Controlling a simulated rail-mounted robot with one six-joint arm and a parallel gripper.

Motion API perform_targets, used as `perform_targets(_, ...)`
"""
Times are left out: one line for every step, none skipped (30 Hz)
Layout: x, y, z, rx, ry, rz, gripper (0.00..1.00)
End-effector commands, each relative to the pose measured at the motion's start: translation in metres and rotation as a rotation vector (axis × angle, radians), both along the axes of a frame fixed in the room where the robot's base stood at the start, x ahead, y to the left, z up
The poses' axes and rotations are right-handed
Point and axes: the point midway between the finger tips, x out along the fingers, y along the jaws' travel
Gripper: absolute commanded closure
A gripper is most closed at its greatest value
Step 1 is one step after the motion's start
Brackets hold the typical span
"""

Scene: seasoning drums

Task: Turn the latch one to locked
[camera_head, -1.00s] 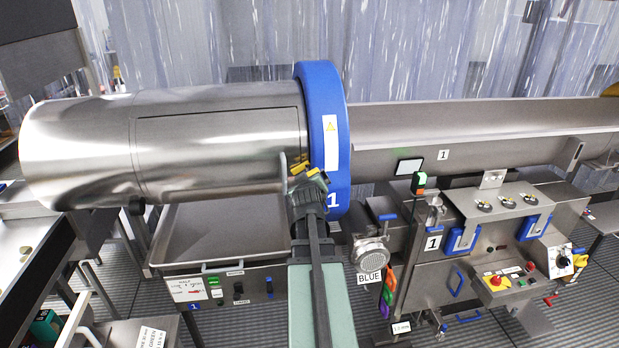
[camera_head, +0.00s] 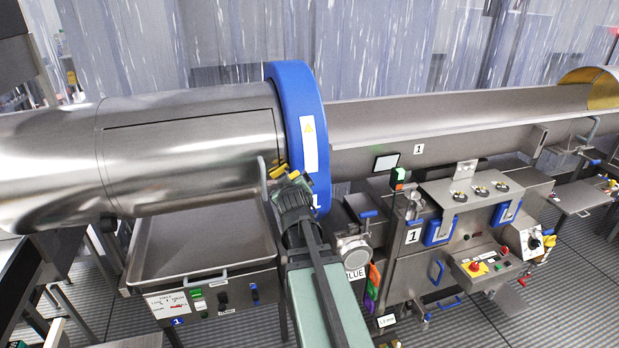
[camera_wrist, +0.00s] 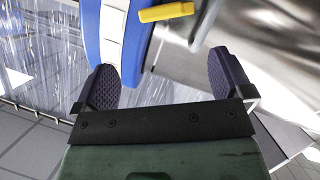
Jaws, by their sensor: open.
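The latch, which I take to be the small yellow bar (camera_wrist: 166,12), shows at the top of the wrist view beside the blue ring (camera_wrist: 98,38). In the head view a yellow piece (camera_head: 278,172) shows against the blue ring (camera_head: 298,130) of drum 1, partly hidden by my gripper. My gripper (camera_wrist: 167,82) is open and empty, its two dark pads well apart. The bar lies ahead of the pads, roughly between them in the picture, and no contact shows. In the head view my gripper (camera_head: 289,183) is just in front of the ring's lower left edge.
A grey handle (camera_head: 263,180) stands on the steel drum (camera_head: 190,140), left of the ring, close to my gripper. A steel tray (camera_head: 195,242) lies below the drum. A control station (camera_head: 470,225) with buttons and blue handles stands to the right.

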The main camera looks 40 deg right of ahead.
Motion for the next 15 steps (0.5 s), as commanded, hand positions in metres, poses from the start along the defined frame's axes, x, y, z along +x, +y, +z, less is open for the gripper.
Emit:
perform_targets(0.002,-0.002,-0.002,0.0,0.0,0.0,0.02)
perform_targets(0.005,-0.004,-0.003,-0.001,0.0,-0.001,0.02)
perform_targets(0.008,-0.007,-0.005,-0.001,0.0,-0.001,0.02)
perform_targets(0.011,-0.009,-0.007,0.0,0.001,-0.001,0.02)
perform_targets(0.015,-0.012,-0.009,0.0,0.001,-0.001,0.02)
perform_targets(0.021,-0.017,-0.012,0.0,0.001,-0.001,0.02)
perform_targets(0.027,-0.021,-0.015,0.001,0.0,-0.002,0.02)
perform_targets(0.032,-0.025,-0.017,0.001,0.0,-0.002,0.02)
perform_targets(0.039,-0.03,-0.021,0.001,0.0,-0.002,0.02)
perform_targets(0.045,-0.035,-0.023,0.0,0.001,-0.001,0.02)
perform_targets(0.051,-0.039,-0.026,0.0,0.001,-0.001,0.02)
perform_targets(0.058,-0.045,-0.029,0.0,0.001,-0.001,0.02)
perform_targets(0.063,-0.049,-0.031,0.0,0.001,-0.001,0.02)
perform_targets(0.067,-0.052,-0.033,0.0,0.001,-0.001,0.02)
perform_targets(0.072,-0.056,-0.035,0.0,0.001,-0.001,0.02)
